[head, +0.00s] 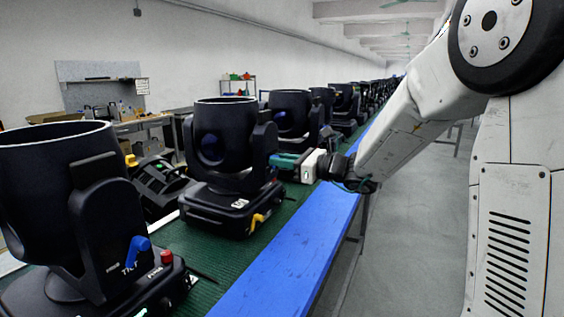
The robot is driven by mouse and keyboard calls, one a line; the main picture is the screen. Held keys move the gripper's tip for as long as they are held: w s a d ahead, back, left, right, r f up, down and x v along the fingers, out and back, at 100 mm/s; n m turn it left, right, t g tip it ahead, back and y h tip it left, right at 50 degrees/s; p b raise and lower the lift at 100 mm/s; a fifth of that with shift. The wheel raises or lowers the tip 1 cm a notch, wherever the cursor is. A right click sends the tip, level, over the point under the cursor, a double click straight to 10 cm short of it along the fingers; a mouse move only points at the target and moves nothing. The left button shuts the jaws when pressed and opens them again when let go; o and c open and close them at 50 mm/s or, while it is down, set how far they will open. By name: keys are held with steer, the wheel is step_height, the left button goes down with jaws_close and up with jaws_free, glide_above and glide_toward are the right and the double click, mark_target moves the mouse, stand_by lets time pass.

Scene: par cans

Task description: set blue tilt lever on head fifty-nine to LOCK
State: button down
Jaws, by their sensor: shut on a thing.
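The middle moving head (224,145) is a black par can in a yoke on a black base, with a small white number label (240,203) too small to read for sure. My gripper (275,161), with green fingers and a white body, reaches in from the right. Its fingers are shut at the right yoke arm of this head, where the tilt lever sits. The lever itself is hidden by the fingers, so its position cannot be told. The nearer head (60,190) at the left shows its own blue tilt lever (138,250) beside a TILT marking.
Several more black heads (290,112) stand in a row along the green belt (215,262) into the distance. A blue rail (290,255) edges the belt. The nearer head has a red knob (167,257); the middle one has a yellow lever (257,221). Grey floor (410,250) is clear at the right.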

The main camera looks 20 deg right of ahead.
steer(key=m, duration=0.3)
steer(key=w+d+m, duration=0.1)
steer(key=m, duration=0.3)
steer(key=d+m, duration=0.1)
steer(key=m, duration=0.2)
steer(key=shift+w+f, duration=0.1)
steer(key=shift+w, duration=0.3)
steer(key=shift+m, duration=0.4)
steer(key=c, duration=1.4)
jaws_free()
steer(key=v, duration=0.7)
steer(key=shift+s+d, duration=0.3)
